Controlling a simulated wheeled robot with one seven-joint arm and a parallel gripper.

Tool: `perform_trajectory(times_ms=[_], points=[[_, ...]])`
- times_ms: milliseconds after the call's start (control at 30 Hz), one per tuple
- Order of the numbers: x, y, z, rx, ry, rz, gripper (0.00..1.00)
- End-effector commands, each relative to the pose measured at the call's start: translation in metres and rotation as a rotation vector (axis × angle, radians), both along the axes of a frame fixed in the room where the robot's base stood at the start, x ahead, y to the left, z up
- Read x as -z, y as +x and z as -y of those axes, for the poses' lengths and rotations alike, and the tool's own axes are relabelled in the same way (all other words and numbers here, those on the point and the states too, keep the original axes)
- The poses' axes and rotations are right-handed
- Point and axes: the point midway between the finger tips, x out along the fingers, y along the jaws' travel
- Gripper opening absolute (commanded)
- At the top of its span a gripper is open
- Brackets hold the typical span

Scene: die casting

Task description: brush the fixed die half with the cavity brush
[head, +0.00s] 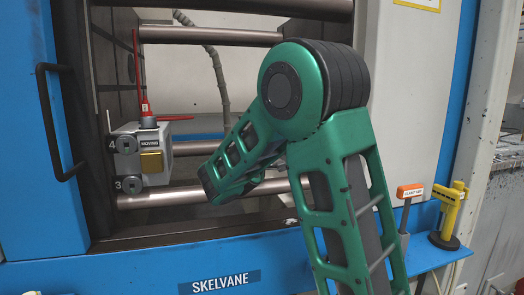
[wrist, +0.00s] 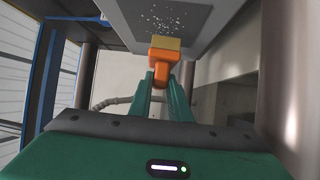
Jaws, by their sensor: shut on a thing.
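In the wrist view my gripper (wrist: 163,88) is shut on the orange handle of the cavity brush (wrist: 162,68). Its tan bristle block (wrist: 165,43) points away from me, at the lower part of a grey block face with a darker panel and white specks (wrist: 166,20). This looks like the fixed die half (wrist: 215,12), though no label shows. I cannot tell whether the bristles touch it. In the head view the die half labelled MOVING (head: 150,165) is at the left of the opening. My arm hides the gripper, brush and fixed half there.
Steel tie bars (head: 215,36) cross the opening, and one stands close on the right in the wrist view (wrist: 302,80). Red rods (head: 146,108) rise from and beside the moving half. A clamp key (head: 410,191) and a yellow tool (head: 452,215) stand on the blue shelf at right.

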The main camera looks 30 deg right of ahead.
Motion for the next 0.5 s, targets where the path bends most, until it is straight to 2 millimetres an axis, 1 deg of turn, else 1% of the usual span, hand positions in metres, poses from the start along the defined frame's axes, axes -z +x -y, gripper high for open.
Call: perform_trajectory(times_ms=[500], points=[[-0.0001, -0.0025, 0.0089, 0.0, 0.0, 0.0, 0.0]])
